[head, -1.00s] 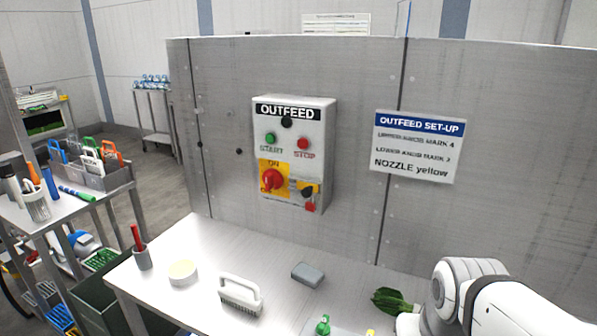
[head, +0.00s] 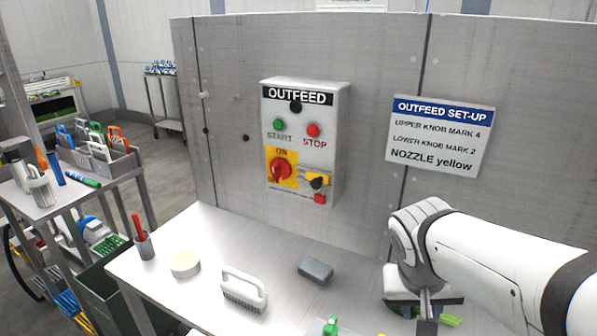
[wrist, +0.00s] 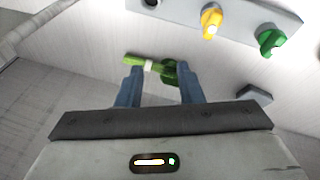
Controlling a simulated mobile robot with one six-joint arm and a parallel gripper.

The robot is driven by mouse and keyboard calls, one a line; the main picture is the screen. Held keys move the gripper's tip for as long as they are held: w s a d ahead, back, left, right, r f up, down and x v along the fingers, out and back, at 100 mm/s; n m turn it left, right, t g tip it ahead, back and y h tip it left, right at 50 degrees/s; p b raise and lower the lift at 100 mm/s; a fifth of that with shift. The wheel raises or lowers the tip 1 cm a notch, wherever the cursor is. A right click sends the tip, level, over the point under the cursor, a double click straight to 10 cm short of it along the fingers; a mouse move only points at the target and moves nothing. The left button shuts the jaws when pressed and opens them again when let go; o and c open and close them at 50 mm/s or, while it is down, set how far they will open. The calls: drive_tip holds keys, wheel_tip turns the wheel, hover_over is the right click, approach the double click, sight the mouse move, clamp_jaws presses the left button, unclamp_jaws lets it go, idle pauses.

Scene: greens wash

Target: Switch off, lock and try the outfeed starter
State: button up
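The grey OUTFEED starter box (head: 333,150) is on the metal wall panel, with a green START button (head: 278,124) and a red STOP button (head: 313,130). Below them is a red rotary switch (head: 281,169) on a yellow plate; its handle position is too small to read surely. To its right are a yellow fitting, a dark round part (head: 318,182) and a red piece (head: 320,198).
A panel with yellow (wrist: 211,21) and green (wrist: 271,40) knobs is nearby. A scrubbing brush (head: 244,288), grey block (head: 315,270) and round tub (head: 185,264) stand on the table. A set-up sign (head: 440,136) hangs right.

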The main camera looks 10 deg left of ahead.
drive_tip(key=w+a+t+h+b, duration=0.2)
drive_tip(key=w+a+h, duration=0.15)
drive_tip(key=w, duration=0.55)
drive_tip(key=m+t+b, duration=0.3)
drive_tip(key=t+b, duration=0.2)
drive_tip(key=t, duration=0.7)
approach(274, 170)
drive_tip(key=w, duration=0.2)
drive_tip(key=shift+y, duration=0.25)
drive_tip(key=x, duration=0.2)
drive_tip(key=p+x, duration=0.1)
drive_tip(key=x, duration=0.2)
drive_tip(key=p+x, duration=0.1)
drive_tip(key=x, duration=0.1)
drive_tip(key=shift+d, duration=0.4)
drive_tip(key=shift+c, duration=0.3)
clamp_jaws()
